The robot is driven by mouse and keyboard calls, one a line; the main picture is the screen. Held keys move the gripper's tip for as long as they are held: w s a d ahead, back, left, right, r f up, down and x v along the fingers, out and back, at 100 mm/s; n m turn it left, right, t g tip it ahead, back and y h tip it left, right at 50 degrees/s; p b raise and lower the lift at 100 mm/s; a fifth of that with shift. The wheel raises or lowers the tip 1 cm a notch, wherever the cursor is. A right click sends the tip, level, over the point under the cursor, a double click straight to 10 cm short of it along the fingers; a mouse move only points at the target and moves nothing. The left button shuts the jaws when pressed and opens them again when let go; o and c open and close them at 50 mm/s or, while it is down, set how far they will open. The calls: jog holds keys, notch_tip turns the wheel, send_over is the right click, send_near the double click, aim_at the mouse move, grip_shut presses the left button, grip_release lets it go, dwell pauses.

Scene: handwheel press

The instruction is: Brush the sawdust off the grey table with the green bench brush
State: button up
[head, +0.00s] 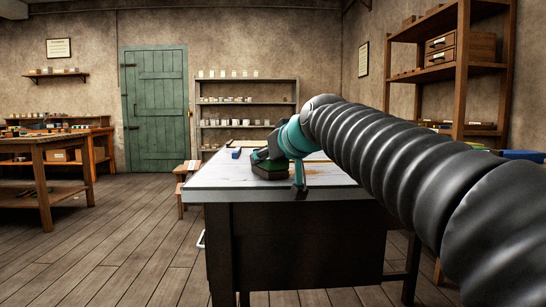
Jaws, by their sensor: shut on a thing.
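The grey table (222,180) stands in front of me, its pale top seen at a low angle. My gripper (266,160) is over the left middle of the top, shut on the green bench brush (271,173). The brush is low, at or just above the tabletop; I cannot tell whether it touches. A faint yellowish patch that looks like sawdust (318,169) lies on the top to the right of the brush. My arm hides the right part of the top.
A small blue block (236,153) is at the table's back left. A wooden stool (187,178) stands behind its left side. A wooden workbench (45,165) is at far left, shelves (247,100) at the back wall.

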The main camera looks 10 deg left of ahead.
jog(key=shift+r+p, duration=2.6)
jog(key=shift+r, duration=0.35)
jog(key=shift+r+p, duration=1.35)
jog(key=shift+r, duration=0.25)
jog(key=shift+f, duration=0.1)
jog(key=w+d+f+m+t+h+p, duration=0.1)
jog(key=w+d, duration=0.3)
jog(key=d, duration=0.3)
jog(key=w+d+m+h, duration=0.1)
jog(key=w+d, duration=0.3)
jog(key=d, duration=0.3)
jog(key=n+g+y+b, duration=0.1)
jog(key=n+y+b, duration=0.1)
jog(key=b, duration=0.2)
send_over(328, 171)
jog(key=shift+w+f, duration=0.15)
jog(key=shift+f, duration=2.8)
